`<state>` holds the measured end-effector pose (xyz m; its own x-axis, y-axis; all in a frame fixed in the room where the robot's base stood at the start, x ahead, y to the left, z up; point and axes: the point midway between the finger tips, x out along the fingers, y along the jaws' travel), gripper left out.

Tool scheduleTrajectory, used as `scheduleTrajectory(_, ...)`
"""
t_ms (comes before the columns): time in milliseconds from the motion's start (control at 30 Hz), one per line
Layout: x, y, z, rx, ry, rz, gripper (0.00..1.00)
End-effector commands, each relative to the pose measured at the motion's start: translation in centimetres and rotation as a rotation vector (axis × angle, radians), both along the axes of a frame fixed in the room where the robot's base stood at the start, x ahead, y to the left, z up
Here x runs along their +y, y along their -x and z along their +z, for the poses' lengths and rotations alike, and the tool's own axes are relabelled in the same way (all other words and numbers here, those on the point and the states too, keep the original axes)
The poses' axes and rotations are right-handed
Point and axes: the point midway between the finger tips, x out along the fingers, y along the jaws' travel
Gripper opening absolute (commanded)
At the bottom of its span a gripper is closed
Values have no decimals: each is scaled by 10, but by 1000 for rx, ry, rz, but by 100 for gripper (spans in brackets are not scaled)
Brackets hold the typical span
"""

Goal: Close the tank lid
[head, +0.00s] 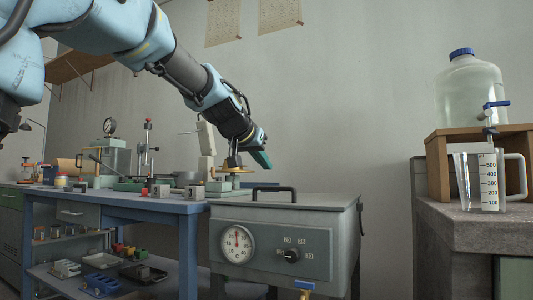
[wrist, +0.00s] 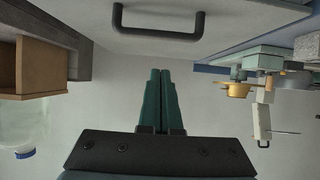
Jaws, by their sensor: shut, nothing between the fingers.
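The tank (head: 285,245) is a grey metal box in the lower middle of the head view, with a round dial and a black knob on its front. Its lid (head: 325,200) lies about level across the top and looks down on the body; a small gap cannot be ruled out. The lid's dark bar handle (head: 274,190) also shows in the wrist view (wrist: 158,34), at the top edge. My gripper (head: 263,161), with green fingers, is above and behind the lid handle, apart from it. Its fingers (wrist: 160,72) are together and empty.
A blue workbench (head: 130,205) with tools and fixtures stands left of the tank. At right, a concrete counter (head: 470,218) holds a measuring jug (head: 487,180) and a wooden stand (head: 437,165) with a water bottle (head: 470,90). The air above the lid is free.

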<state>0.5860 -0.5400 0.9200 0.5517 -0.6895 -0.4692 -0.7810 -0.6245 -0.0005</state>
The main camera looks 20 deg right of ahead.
Motion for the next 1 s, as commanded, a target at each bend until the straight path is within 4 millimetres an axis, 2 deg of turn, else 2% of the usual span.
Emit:
scheduleTrajectory(33,6,5,10,-2,1,1,0)
scheduleTrajectory(200,38,30,16,-1,2,1,0)
scheduleTrajectory(400,63,51,23,0,1,0,0)
scheduleTrajectory(600,74,60,26,0,0,0,0)
scheduleTrajectory(767,76,60,24,4,-2,2,0)
scheduleTrajectory(867,83,52,9,29,-22,28,0)
scheduleTrajectory(967,103,37,-30,93,-70,90,0)
scheduleTrajectory(1000,115,30,-50,128,-95,126,0)
